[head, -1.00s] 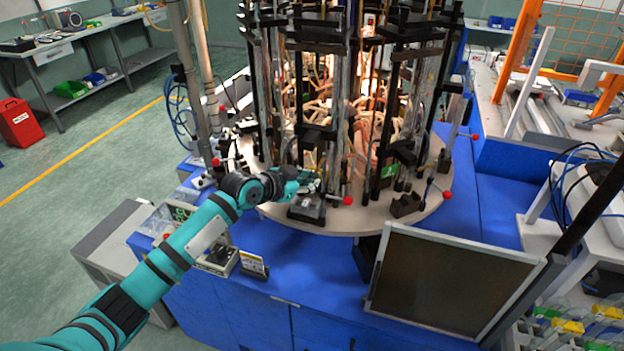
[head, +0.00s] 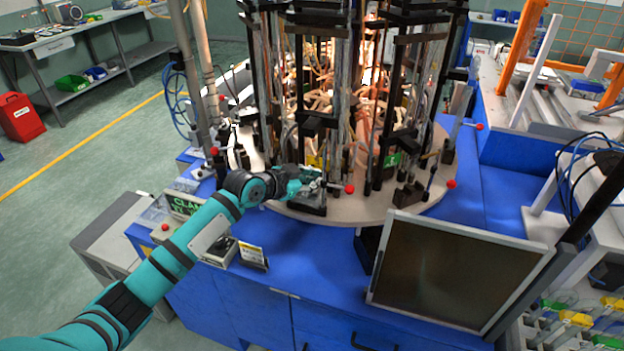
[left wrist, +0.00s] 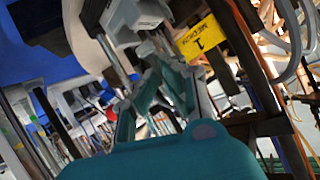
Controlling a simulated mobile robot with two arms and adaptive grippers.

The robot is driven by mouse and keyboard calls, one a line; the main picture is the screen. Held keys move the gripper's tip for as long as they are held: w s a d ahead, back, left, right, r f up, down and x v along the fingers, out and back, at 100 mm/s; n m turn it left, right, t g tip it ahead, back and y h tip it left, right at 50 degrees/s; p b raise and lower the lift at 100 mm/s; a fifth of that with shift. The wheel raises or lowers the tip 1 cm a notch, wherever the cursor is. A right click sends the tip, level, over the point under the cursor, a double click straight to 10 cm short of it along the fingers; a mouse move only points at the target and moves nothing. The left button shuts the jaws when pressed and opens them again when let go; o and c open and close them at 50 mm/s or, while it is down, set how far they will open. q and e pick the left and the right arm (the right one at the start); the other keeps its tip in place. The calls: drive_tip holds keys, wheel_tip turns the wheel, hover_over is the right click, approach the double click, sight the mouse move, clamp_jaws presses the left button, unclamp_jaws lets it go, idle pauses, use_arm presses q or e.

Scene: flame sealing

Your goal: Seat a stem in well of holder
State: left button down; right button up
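My left arm comes in from the lower left of the head view, with its gripper (head: 308,182) at the front edge of the round table. The gripper is at a dark block-like holder (head: 310,204) there, partly covering it. I cannot tell whether the fingers are closed on anything. I cannot pick out a stem or the holder's well. My right gripper is not in view.
Tall black posts and clear tubes crowd the round table (head: 405,208). Red-ball levers (head: 349,188) stick out at its rim. A dark framed panel (head: 455,270) stands at front right. A small labelled box (head: 252,257) sits on the blue bench (head: 300,245), whose front middle is clear.

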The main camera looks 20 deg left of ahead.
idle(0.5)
use_arm(q)
drive_tip(key=shift+f+b, duration=0.6)
drive_tip(key=shift+f, duration=0.15)
drive_tip(key=shift+f+b, duration=0.4)
drive_tip(key=shift+f, duration=0.15)
idle(0.6)
drive_tip(key=c, duration=1.8)
unclamp_jaws()
drive_tip(key=shift+o, duration=0.2)
drive_tip(key=shift+s+r, duration=0.1)
drive_tip(key=shift+p+v, duration=1.7)
drive_tip(key=shift+v, duration=0.45)
drive_tip(key=shift+o, duration=0.2)
